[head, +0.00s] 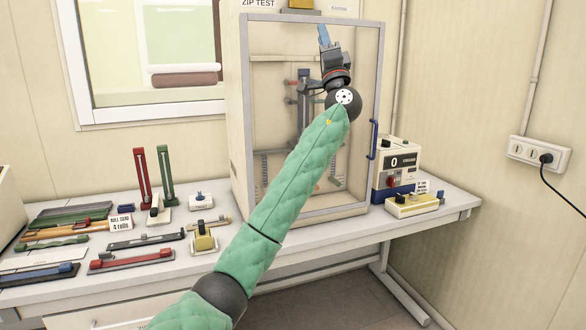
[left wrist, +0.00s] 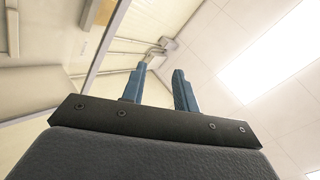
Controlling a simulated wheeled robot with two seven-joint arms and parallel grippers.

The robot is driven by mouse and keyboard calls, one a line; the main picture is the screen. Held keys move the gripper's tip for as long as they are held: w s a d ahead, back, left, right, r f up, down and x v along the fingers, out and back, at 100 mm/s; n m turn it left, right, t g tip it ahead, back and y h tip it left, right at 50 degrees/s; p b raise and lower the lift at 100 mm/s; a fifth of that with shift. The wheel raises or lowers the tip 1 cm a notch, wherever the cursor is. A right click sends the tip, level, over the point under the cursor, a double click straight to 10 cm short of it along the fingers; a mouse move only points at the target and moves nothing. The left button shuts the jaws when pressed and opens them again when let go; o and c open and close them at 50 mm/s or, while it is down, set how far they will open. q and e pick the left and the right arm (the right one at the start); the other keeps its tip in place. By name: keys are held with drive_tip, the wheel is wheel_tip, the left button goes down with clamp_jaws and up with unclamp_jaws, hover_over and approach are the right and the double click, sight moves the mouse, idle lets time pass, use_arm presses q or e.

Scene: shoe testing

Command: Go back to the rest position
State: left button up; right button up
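My left arm, in a green quilted sleeve, reaches up across the head view. My left gripper (head: 324,36) is raised and points upward in front of the upper part of the test cabinet (head: 240,130). In the left wrist view its two blue fingers (left wrist: 158,74) stand apart with nothing between them, and walls and ceiling show beyond. My right gripper is not in view.
The cabinet's clear door with blue handle (head: 372,140) looks closed. A counter unit (head: 396,168) and a yellow-topped box (head: 411,206) stand right of it. Several clamps, rulers and strips lie on the table (head: 225,260) at left. A socket (head: 538,151) is on the right wall.

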use_arm(q)
drive_tip(key=s+a+f+n+g, duration=0.2)
drive_tip(key=a+f+n+g, duration=0.55)
drive_tip(key=a+f, duration=0.4)
drive_tip(key=s+a+f+g+h, duration=0.1)
drive_tip(key=s+f+g+h, duration=0.15)
drive_tip(key=f, duration=0.65)
drive_tip(key=s+a+f+g+h, duration=0.2)
drive_tip(key=s+f+h, duration=0.15)
drive_tip(key=f, duration=0.55)
drive_tip(key=s+a+f+g+h, duration=0.15)
drive_tip(key=s+f, duration=0.25)
drive_tip(key=f, duration=0.6)
drive_tip(key=s+a+f+g+h, duration=0.1)
drive_tip(key=s+f+g, duration=0.3)
drive_tip(key=s+f, duration=1.2)
drive_tip(key=s+a+f+g+h, duration=0.1)
drive_tip(key=s+a+f+g, duration=0.2)
drive_tip(key=s+f, duration=1.3)
drive_tip(key=s+a+f+g+h, duration=0.1)
drive_tip(key=s+a+f+g, duration=0.2)
drive_tip(key=s+f, duration=1.2)
drive_tip(key=s+g, duration=0.1)
drive_tip(key=s, duration=0.2)
drive_tip(key=shift+a+f+g, duration=0.35)
drive_tip(key=shift+a+f, duration=0.05)
